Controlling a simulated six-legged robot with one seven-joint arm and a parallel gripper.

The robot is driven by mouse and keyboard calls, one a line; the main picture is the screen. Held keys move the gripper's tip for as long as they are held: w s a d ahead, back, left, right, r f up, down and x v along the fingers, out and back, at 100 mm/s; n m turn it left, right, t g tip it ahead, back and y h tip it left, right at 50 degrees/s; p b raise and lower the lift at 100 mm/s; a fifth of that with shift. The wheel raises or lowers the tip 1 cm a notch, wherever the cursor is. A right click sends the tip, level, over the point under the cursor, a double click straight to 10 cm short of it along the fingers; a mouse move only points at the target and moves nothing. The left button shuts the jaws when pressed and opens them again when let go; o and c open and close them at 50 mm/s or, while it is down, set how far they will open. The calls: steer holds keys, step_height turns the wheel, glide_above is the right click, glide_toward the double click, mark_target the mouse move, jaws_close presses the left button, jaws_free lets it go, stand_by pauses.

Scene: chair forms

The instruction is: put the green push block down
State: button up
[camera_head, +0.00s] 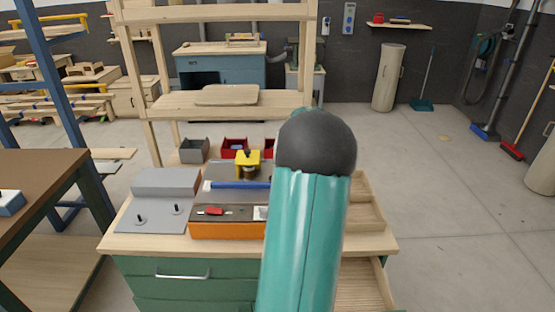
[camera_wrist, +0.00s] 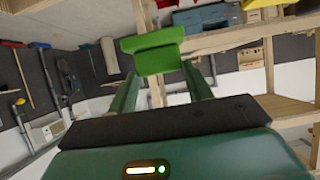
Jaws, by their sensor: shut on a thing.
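The green push block (camera_wrist: 155,52) is bright green, with a wider upper edge. It shows only in the wrist view, near the top middle. My gripper (camera_wrist: 160,71) is shut on it, with one dark green finger at each side. The block is held up, with the room behind it. The wrist view is tilted strongly, so I cannot tell the block's height above any surface. In the head view my teal arm with its dark rounded joint fills the middle and hides the gripper and the block.
A green-drawered workbench (camera_head: 148,245) stands ahead. It bears a grey stepped block (camera_head: 165,182), an orange-sided tray (camera_head: 228,231), a yellow clamp-like piece (camera_head: 248,158) and a blue bar (camera_head: 240,185). A wooden shelf (camera_head: 180,106) rises behind. A brown table (camera_head: 40,175) is at left.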

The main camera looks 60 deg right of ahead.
steer(key=w+f, duration=0.6)
steer(key=shift+w+d+f, duration=0.15)
steer(key=shift+d+f, duration=0.1)
steer(key=shift+d, duration=0.05)
steer(key=shift+w+f, duration=0.2)
steer(key=shift+f, duration=1.5)
steer(key=o, duration=1)
steer(key=shift+f, duration=0.1)
steer(key=shift+c, duration=0.2)
steer(key=shift+s+a+r, duration=0.1)
steer(key=shift+a+r, duration=0.05)
steer(key=shift+r, duration=0.15)
steer(key=v, duration=1.1)
steer(key=shift+s+a, duration=0.1)
steer(key=shift+a, duration=0.15)
